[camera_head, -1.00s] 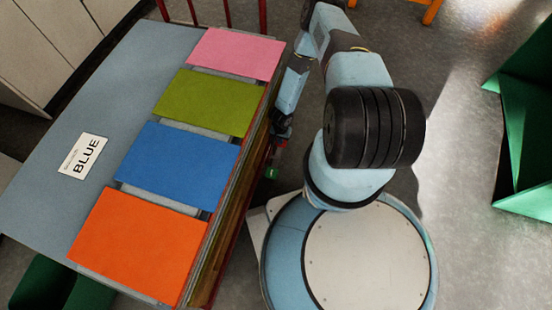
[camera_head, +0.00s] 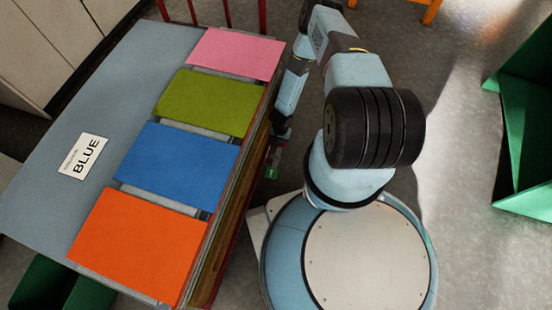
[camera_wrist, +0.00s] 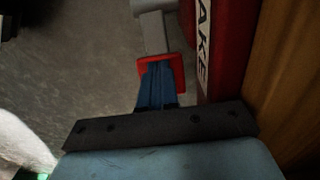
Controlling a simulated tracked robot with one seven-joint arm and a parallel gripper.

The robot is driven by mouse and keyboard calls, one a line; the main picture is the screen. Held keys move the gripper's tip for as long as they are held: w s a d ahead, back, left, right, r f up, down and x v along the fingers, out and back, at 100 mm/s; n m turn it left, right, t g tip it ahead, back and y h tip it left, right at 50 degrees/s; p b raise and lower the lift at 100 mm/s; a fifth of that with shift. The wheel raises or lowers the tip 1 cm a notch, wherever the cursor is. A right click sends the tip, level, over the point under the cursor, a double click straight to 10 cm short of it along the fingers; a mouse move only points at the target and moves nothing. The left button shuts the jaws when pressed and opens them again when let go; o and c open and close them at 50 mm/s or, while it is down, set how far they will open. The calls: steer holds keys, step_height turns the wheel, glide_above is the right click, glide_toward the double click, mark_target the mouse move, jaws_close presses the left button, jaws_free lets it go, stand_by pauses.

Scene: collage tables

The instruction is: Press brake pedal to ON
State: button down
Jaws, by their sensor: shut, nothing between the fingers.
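In the wrist view a red pad (camera_wrist: 176,72) on a grey bar (camera_wrist: 153,32) is at the tips of my gripper (camera_wrist: 155,68). It looks like the brake pedal. The blue fingers are shut with nothing between them and overlap the pad; I cannot tell whether they touch it. Beside it on the right is a red panel (camera_wrist: 220,50) with the letters "AKE" visible. In the head view my gripper (camera_head: 279,128) is low beside the table's right edge, and a small green patch (camera_head: 271,172) shows just below it. The pedal's ON or OFF position is not readable.
The grey table (camera_head: 60,215) carries orange (camera_head: 137,245), blue (camera_head: 178,167), green (camera_head: 210,103) and pink (camera_head: 235,53) sheets and a "BLUE" card (camera_head: 83,156). Its side is close to my arm. A green box (camera_head: 530,130) stands at the right; floor between is open.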

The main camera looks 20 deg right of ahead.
steer(key=shift+f, duration=0.55)
stand_by(0.4)
steer(key=shift+r, duration=3.55)
steer(key=shift+s, duration=0.1)
